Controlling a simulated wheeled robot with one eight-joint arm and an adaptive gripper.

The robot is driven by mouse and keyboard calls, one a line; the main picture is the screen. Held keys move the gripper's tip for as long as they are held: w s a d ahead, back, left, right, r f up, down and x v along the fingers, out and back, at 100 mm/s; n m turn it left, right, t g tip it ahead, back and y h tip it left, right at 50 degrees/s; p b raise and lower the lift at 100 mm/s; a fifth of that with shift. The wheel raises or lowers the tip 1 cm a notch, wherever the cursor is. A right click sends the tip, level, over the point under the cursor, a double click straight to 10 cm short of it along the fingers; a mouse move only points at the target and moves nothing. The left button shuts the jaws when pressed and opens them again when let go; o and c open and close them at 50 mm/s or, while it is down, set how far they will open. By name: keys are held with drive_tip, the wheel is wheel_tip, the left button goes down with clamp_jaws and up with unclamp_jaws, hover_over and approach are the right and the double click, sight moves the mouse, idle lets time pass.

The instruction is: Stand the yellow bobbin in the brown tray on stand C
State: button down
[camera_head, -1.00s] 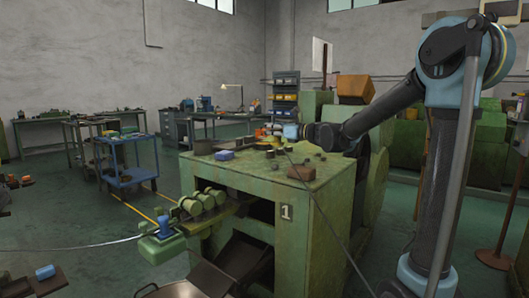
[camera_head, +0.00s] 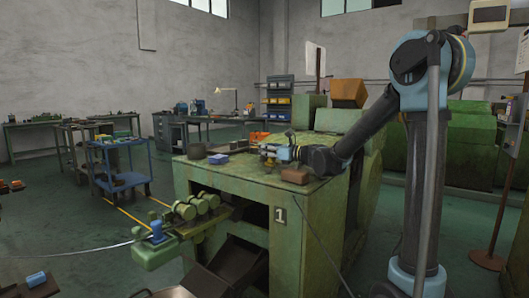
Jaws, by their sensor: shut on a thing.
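My gripper (camera_head: 264,153) is low over the top of the green machine (camera_head: 232,172), at the end of my arm reaching in from the right. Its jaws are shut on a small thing. The thing is too small and too covered by the fingers for me to tell its colour or whether it is the yellow bobbin. I cannot pick out the bobbin elsewhere. No stand marked C and no tray that I can be sure is the brown one can be made out.
The machine marked 1 carries a blue block (camera_head: 218,158), a brown block (camera_head: 295,175) and a dark round piece (camera_head: 196,151). A blue trolley (camera_head: 121,181) stands at left. A blue piece (camera_head: 36,279) lies at lower left. The floor between is clear.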

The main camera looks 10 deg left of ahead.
drive_tip(key=c, duration=1.3)
unclamp_jaws()
